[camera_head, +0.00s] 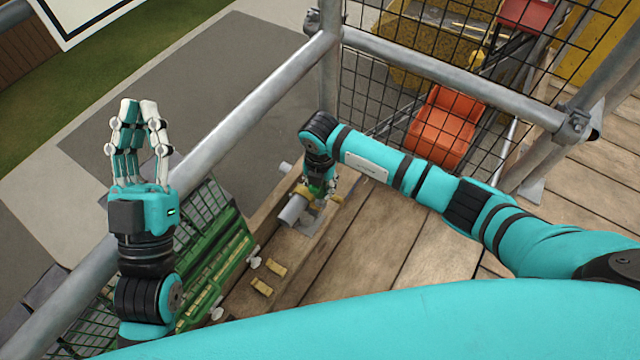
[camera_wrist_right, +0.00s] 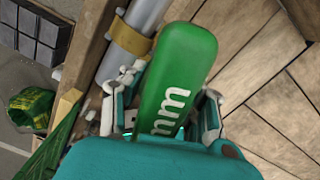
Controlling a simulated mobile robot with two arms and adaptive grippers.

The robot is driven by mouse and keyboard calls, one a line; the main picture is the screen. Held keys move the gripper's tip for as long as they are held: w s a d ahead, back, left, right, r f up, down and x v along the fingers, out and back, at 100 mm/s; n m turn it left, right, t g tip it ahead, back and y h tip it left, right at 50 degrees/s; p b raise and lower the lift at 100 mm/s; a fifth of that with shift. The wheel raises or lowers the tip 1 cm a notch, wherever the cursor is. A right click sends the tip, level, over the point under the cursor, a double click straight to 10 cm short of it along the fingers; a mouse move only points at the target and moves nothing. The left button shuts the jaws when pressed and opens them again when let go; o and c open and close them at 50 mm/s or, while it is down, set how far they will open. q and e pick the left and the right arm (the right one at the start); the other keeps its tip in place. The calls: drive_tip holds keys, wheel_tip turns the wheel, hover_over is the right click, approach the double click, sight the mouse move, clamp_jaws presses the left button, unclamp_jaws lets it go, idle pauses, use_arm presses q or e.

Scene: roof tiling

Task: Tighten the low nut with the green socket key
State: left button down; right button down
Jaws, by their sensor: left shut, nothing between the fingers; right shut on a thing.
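The green socket key (camera_wrist_right: 178,85) shows in the right wrist view as a thick green handle with white "mm" lettering. My right gripper (camera_wrist_right: 165,100) is shut on it. In the head view my right gripper (camera_head: 318,185) is low over the deck, beside a short grey tube (camera_head: 293,208) with a brass-coloured clamp. The clamp (camera_wrist_right: 131,38) and tube also show just left of the key's far end in the wrist view. The low nut and the key's working end are hidden. My left gripper (camera_head: 138,108) is shut and empty, raised at the left with its fingers upward.
A scaffold rail (camera_head: 240,138) runs diagonally between my arms. A green crate (camera_head: 225,265) stands left of the plank deck (camera_head: 370,260). Small brass blocks (camera_head: 269,278) lie on the planks. Black mesh and orange-red objects (camera_head: 440,130) are beyond the right-hand rail.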

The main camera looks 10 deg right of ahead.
drive_tip(key=shift+r+p, duration=0.45)
drive_tip(key=shift+r, duration=0.05)
use_arm(q)
drive_tip(key=shift+w+f+g+y+p, duration=0.1)
drive_tip(key=shift+w+f+g+y, duration=0.15)
drive_tip(key=shift+w+f+g, duration=0.45)
drive_tip(key=shift+w+f+g+y+p, duration=0.15)
drive_tip(key=shift+w+f+g+y, duration=0.15)
drive_tip(key=shift+f+g, duration=0.75)
drive_tip(key=shift+w+f+g+y+p, duration=0.1)
drive_tip(key=shift+w+f+g+y, duration=0.3)
drive_tip(key=shift+f, duration=0.95)
use_arm(e)
drive_tip(key=shift+r, duration=0.45)
use_arm(q)
drive_tip(key=shift+w, duration=0.1)
